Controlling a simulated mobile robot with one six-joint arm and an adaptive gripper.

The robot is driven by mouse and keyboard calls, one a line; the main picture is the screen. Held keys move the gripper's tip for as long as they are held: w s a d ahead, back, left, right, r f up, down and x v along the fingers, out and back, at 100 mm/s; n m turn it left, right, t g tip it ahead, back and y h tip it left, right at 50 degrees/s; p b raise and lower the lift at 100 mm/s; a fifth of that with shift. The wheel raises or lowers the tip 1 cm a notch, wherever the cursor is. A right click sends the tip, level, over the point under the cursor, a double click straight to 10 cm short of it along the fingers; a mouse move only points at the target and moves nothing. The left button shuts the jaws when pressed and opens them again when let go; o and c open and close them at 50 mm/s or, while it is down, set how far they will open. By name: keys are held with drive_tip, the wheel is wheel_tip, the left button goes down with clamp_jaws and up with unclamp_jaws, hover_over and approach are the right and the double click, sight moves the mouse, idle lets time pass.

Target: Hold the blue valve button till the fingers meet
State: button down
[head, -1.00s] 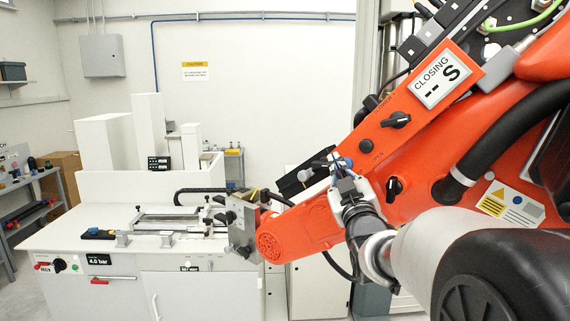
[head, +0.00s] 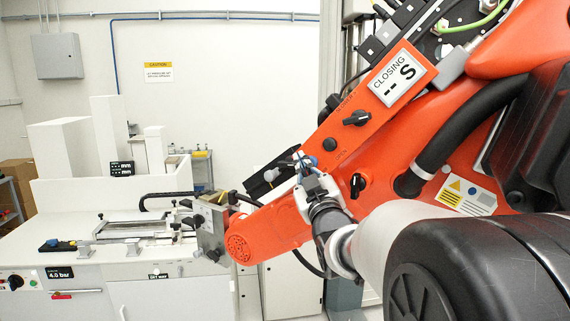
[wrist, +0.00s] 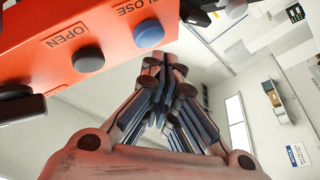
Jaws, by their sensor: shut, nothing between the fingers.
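The blue valve button (wrist: 148,33), labelled CLOSE, sits on the orange panel in the wrist view. In the head view a blue spot (head: 312,161) shows right at my gripper (head: 303,165). In the wrist view my gripper (wrist: 165,64) is shut and empty, its tips just below and right of the blue button. I cannot tell whether they touch it. A dark grey OPEN button (wrist: 90,59) sits left of the blue one. The panel's display (head: 397,78) reads "CLOSING -- S". A metal clamp block (head: 211,228) is at the orange body's lower end; its fingers are unclear.
The orange body (head: 290,215) fills the right side, with dark knobs (head: 357,118) and a black hose close by. A white bench (head: 130,275) with a metal fixture (head: 135,229) and a 4.0 bar display (head: 59,273) stands at left. The wall behind is open.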

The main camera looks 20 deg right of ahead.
drive_tip(key=shift+d, duration=0.1)
idle(0.5)
drive_tip(key=shift+w+d+b, duration=0.25)
drive_tip(key=shift+d+b, duration=0.05)
drive_tip(key=shift+b, duration=0.2)
drive_tip(key=shift+w+d, duration=0.25)
drive_tip(key=shift+d, duration=0.15)
idle(0.6)
drive_tip(key=shift+a+b, duration=0.1)
drive_tip(key=shift+b, duration=0.3)
idle(3.2)
drive_tip(key=shift+s+a+b, duration=0.5)
drive_tip(key=shift+a+b, duration=0.2)
drive_tip(key=s+a+b, duration=0.1)
drive_tip(key=a, duration=0.1)
drive_tip(key=s+a+b, duration=0.1)
drive_tip(key=a+b, duration=0.1)
drive_tip(key=shift+s, duration=0.4)
